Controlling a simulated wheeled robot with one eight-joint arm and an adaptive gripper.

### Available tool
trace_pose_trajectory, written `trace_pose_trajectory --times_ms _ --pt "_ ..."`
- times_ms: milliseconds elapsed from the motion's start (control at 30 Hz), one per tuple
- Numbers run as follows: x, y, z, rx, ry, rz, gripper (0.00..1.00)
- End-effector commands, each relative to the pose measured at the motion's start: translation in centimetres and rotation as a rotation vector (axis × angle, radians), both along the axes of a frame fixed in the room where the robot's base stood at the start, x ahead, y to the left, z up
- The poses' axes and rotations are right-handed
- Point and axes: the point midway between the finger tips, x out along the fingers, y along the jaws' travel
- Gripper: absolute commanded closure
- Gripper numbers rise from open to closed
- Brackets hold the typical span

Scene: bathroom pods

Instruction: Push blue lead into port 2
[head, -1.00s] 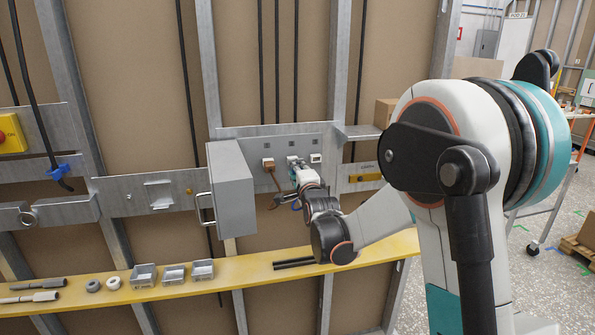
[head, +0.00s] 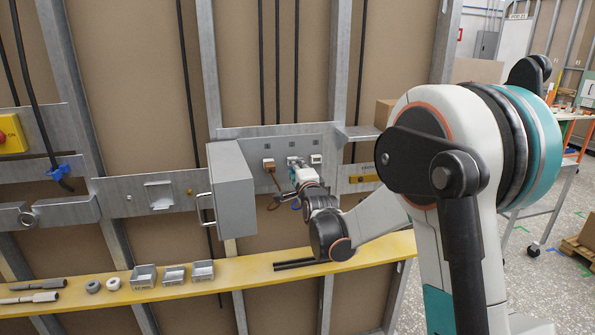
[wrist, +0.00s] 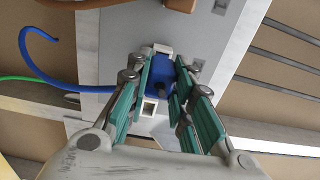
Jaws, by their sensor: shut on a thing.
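My gripper (wrist: 162,85) is shut on the blue lead's plug (wrist: 161,68), with teal fingers on both sides of it. The blue lead (wrist: 58,76) curves away to the left in the wrist view. The plug is against a white port on the grey panel (head: 241,147); how deep it sits is hidden. In the head view my gripper (head: 296,166) is at the middle port of a row of three and covers most of it. A brown plug (head: 269,163) is in the left port, and the right port (head: 316,158) shows white and empty.
A grey box with a handle (head: 232,190) stands out from the wall left of the ports. A yellow shelf (head: 225,275) below carries trays and fittings. A green lead (wrist: 22,79) lies beside the blue one. A metal ledge (head: 362,132) is at right.

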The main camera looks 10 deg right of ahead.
Motion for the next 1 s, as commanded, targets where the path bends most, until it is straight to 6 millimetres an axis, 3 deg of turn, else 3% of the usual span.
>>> trace_pose_trajectory --times_ms 667,700,800,1000 --pt "1.5 0.0 0.0 -0.001 0.000 0.000 1.00" --pt "1.6 0.0 0.0 -0.001 0.000 0.000 0.74" --pt "1.5 0.0 0.0 -0.001 0.000 0.000 0.55" --pt "1.5 0.0 0.0 0.000 0.000 0.000 0.55"
